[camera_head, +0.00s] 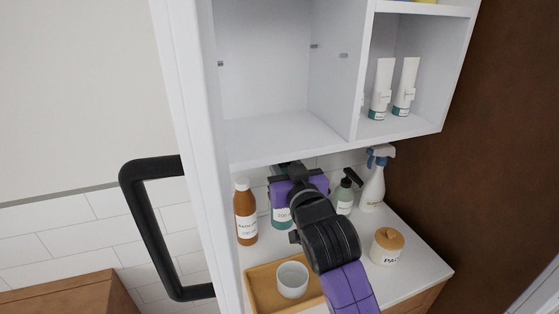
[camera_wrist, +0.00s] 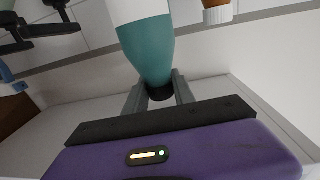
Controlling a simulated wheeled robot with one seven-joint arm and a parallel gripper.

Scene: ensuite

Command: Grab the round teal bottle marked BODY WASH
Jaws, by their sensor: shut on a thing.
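A teal bottle (camera_head: 281,223) with a white label stands under the wall cabinet, partly hidden behind my gripper (camera_head: 290,180). Its label is too small and covered to read fully. In the wrist view the teal bottle (camera_wrist: 147,48) appears with its dark cap towards me and its label at the top edge. My gripper (camera_wrist: 161,93) is shut on it, one finger on each side of the dark cap and neck. I cannot tell whether the bottle's base is touching the counter.
An amber bottle (camera_head: 246,215) stands close left. A wooden tray (camera_head: 262,275) with a white cup (camera_head: 292,279) and a lidded jar (camera_head: 388,246) are in front. The cabinet (camera_head: 290,138) hangs low above.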

